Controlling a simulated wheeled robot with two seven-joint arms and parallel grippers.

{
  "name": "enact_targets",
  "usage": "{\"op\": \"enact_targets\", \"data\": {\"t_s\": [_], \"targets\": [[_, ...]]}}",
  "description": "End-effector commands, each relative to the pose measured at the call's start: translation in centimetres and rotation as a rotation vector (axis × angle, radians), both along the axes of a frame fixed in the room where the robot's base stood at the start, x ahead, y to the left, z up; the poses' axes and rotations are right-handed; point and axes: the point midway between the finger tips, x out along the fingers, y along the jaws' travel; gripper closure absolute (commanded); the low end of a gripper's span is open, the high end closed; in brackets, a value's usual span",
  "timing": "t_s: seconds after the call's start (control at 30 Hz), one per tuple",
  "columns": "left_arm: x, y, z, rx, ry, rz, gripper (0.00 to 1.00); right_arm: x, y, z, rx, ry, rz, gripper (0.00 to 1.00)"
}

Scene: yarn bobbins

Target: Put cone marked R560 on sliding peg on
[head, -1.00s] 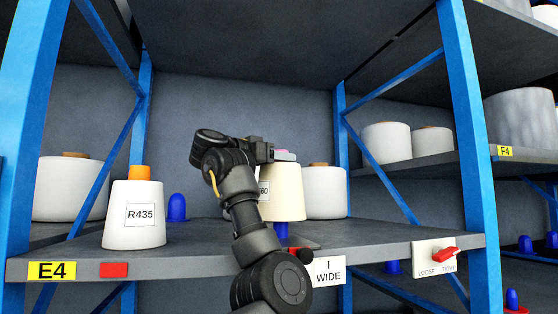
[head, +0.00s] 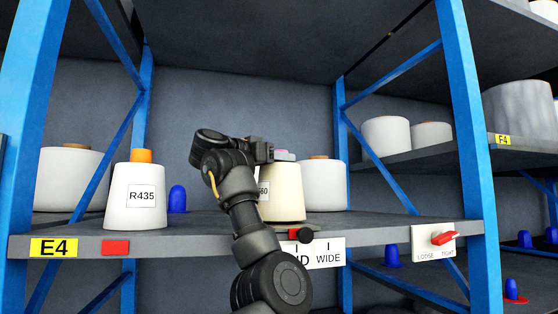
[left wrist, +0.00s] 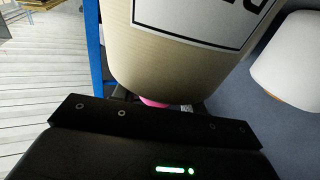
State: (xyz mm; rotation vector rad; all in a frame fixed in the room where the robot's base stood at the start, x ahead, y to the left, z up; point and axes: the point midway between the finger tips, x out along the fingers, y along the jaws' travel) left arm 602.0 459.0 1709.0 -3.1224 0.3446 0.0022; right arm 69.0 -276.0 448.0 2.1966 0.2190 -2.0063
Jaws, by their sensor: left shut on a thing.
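My left gripper (head: 268,150) is shut on the top of the cream cone marked R560 (head: 287,195); only "60" of its label shows in the head view, beside my arm. The cone is upright, with a pink tip (head: 284,154). In the left wrist view, the cone's cream side (left wrist: 165,65) fills the upper middle and its pink tip (left wrist: 153,103) is by the gripper. The cone's lower rim is close to the shelf's front edge; I cannot tell whether it touches the shelf. No sliding peg shows beneath it. A black knob (head: 306,235) shows at the shelf edge.
The white cone R435 (head: 135,197) stands left on the shelf (head: 200,228), with a blue peg (head: 177,199) behind it. A white cone (head: 325,185) stands close behind R560. A LOOSE/TIGHT plate with a red lever (head: 444,238) is at the right. Blue posts (head: 460,120) frame the bay.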

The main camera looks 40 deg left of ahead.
Motion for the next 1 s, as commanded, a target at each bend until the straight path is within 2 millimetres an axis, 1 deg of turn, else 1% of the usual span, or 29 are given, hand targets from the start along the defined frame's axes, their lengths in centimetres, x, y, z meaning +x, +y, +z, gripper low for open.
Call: {"op": "enact_targets", "data": {"t_s": [0.27, 0.63, 0.67, 0.8, 0.83, 1.0], "targets": [[-0.05, -0.01, 0.05, 0.001, -0.002, 0.001, 1.00, 0.01, 0.02, -0.06, 0.000, 0.000, 0.000, 0.64], [-0.07, 0.01, -0.51, 0.002, -0.002, 0.001, 1.00, 0.02, 0.30, -0.74, 0.003, 0.000, -0.002, 0.64], [-0.07, 0.01, -0.39, 0.002, -0.002, 0.001, 0.53, 0.03, 0.32, -0.62, 0.003, 0.000, -0.002, 0.64], [-0.05, 0.00, -0.41, 0.001, -0.001, 0.001, 0.35, 0.03, 0.36, -0.60, 0.004, 0.000, -0.002, 0.64], [-0.04, 0.00, -0.42, 0.001, -0.001, 0.001, 0.32, 0.03, 0.36, -0.60, 0.004, 0.000, -0.002, 0.64], [-0.01, -0.01, -0.46, 0.001, 0.000, 0.000, 0.32, 0.03, 0.35, -0.60, 0.004, 0.000, -0.002, 0.64]]}}
